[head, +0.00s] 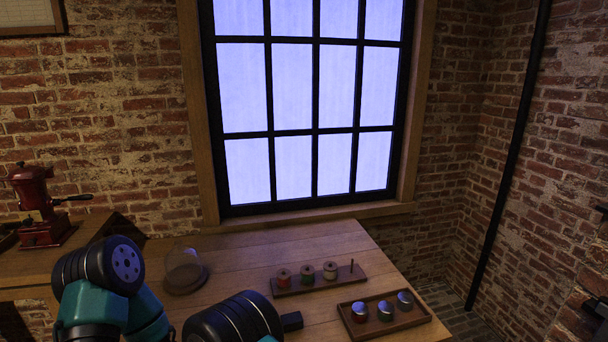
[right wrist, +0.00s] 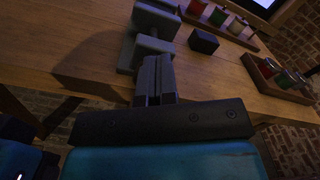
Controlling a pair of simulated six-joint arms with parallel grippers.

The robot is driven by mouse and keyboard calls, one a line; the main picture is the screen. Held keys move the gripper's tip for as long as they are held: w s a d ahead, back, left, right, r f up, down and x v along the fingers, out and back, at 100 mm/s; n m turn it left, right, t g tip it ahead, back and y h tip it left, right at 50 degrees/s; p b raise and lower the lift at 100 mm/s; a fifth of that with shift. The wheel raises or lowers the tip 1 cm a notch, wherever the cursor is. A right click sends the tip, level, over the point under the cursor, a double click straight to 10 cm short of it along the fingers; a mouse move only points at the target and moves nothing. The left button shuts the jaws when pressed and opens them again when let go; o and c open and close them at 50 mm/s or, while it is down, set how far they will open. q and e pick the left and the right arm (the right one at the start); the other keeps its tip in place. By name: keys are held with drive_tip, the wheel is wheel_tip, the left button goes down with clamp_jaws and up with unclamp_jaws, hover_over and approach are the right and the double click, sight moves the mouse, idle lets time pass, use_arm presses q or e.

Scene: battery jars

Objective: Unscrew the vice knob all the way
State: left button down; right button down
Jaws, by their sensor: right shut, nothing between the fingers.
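A grey vice (right wrist: 153,20) with blocky jaws stands on the wooden table in the right wrist view. My right gripper (right wrist: 154,72) is shut and empty, its fingertips pointing at the near side of the vice. The fingers overlap the vice's lower part in the picture, so I cannot tell whether they touch it. I cannot make out the knob; it may be hidden behind the fingers. The vice does not show in the head view, where my arms cover the front of the table. My left gripper's fingers are not visible.
A dark block (right wrist: 203,41) sits right of the vice. Beyond are a spool rack (head: 319,282) and a tray of lidded jars (head: 384,330). A glass dome (head: 184,269) stands at the back left, a red grinder (head: 38,205) on the side table.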

drive_tip(key=shift+w+a+f, duration=0.2)
drive_tip(key=shift+w+a, duration=0.15)
drive_tip(key=shift+a, duration=0.25)
drive_tip(key=shift+s+a+f, duration=0.1)
drive_tip(key=shift+a+f, duration=0.15)
drive_tip(key=shift+a, duration=0.15)
drive_tip(key=shift+a+f, duration=0.3)
drive_tip(key=shift+a, duration=0.05)
drive_tip(key=shift+a+r, duration=0.1)
drive_tip(key=shift+s+a+r, duration=0.1)
drive_tip(key=shift+a+r, duration=0.15)
drive_tip(key=shift+a, duration=0.1)
drive_tip(key=v, duration=0.6)
idle(0.6)
